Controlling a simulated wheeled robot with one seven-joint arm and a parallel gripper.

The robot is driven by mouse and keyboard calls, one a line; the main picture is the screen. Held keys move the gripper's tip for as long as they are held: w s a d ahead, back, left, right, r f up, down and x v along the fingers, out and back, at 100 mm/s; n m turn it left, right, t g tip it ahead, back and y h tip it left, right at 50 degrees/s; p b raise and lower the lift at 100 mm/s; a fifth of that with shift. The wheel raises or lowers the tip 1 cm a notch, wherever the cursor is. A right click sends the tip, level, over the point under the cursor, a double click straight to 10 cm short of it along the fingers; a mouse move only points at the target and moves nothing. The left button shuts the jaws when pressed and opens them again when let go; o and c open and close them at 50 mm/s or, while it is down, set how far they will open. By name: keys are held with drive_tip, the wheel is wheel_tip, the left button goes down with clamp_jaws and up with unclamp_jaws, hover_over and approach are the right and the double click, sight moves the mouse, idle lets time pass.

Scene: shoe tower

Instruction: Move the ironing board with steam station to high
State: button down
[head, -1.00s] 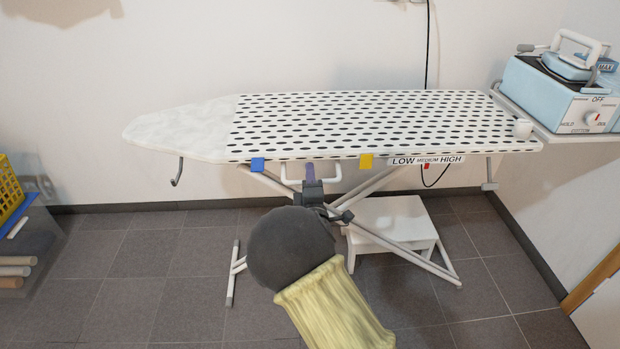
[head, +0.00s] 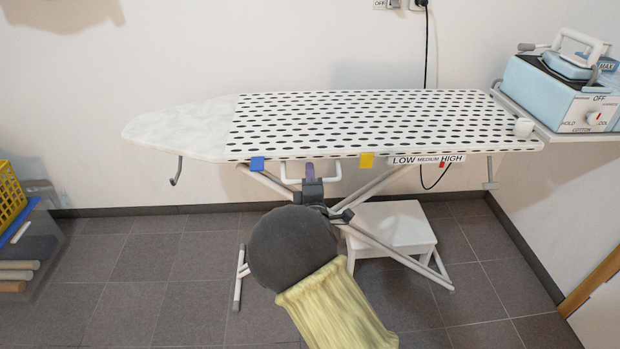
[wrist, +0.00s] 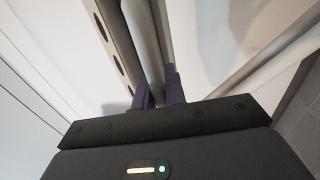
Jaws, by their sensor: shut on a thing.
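The ironing board (head: 180,130) stands across the middle of the head view, with a pale bare nose at left and a dark-dotted cover. The scale strip (head: 428,160) on its front edge reads LOW, MEDIUM, HIGH. A red marker (head: 441,165) shows below the strip, at the left end of HIGH. My gripper (head: 309,172) is at the white U-shaped bar (head: 336,172) under the front edge. In the wrist view its dark fingers (wrist: 158,88) are shut around a white bar (wrist: 146,45). The steam station (head: 560,90) sits on the right-hand shelf, its iron on top.
A blue tab (head: 257,164) and a yellow tab (head: 366,160) are on the board's front edge. A white step stool (head: 395,227) stands behind the crossed legs (head: 400,256). A yellow basket (head: 9,195) is at far left. A black cord hangs down the wall.

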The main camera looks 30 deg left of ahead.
drive_tip(key=shift+r+p, duration=0.3)
drive_tip(key=shift+r, duration=1.1)
drive_tip(key=c, duration=1.7)
unclamp_jaws()
drive_tip(key=shift+f, duration=0.15)
drive_tip(key=p+v, duration=0.1)
drive_tip(key=v, duration=1.6)
drive_tip(key=shift+s+d+f+p, duration=0.1)
drive_tip(key=shift+p, duration=0.3)
